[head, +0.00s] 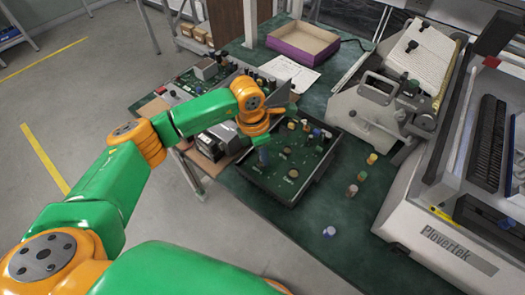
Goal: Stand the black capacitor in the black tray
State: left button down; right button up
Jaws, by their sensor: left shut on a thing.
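The black tray (271,195) lies on the green mat near the middle of the head view. It has a dark green floor with round marked spots, and several small capacitors (317,133) stand along its far side. My left gripper (262,142) is over the tray's left part, pointing down. It is shut on a dark, bluish cylinder (264,156), which fits the black capacitor but is partly hidden by the jaws. The cylinder looks upright; I cannot tell whether its lower end touches the tray floor. My right gripper is not in view.
Several loose capacitors (362,176) stand on the mat right of the tray; a pale blue one (329,231) is nearer. A circuit board (187,84) lies behind the arm. A purple box (303,41) and paper (290,73) are at the back. A white machine (440,235) borders the right.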

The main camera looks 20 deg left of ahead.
pick_arm(q)
jog(key=shift+a, duration=0.1)
jog(key=shift+f, duration=0.1)
dwell(0.4)
jog(key=shift+f+b, duration=0.2)
jog(key=shift+b, duration=0.3)
jog(key=shift+f, duration=0.1)
dwell(0.5)
jog(key=shift+f+b, duration=0.35)
jog(key=shift+b, duration=0.3)
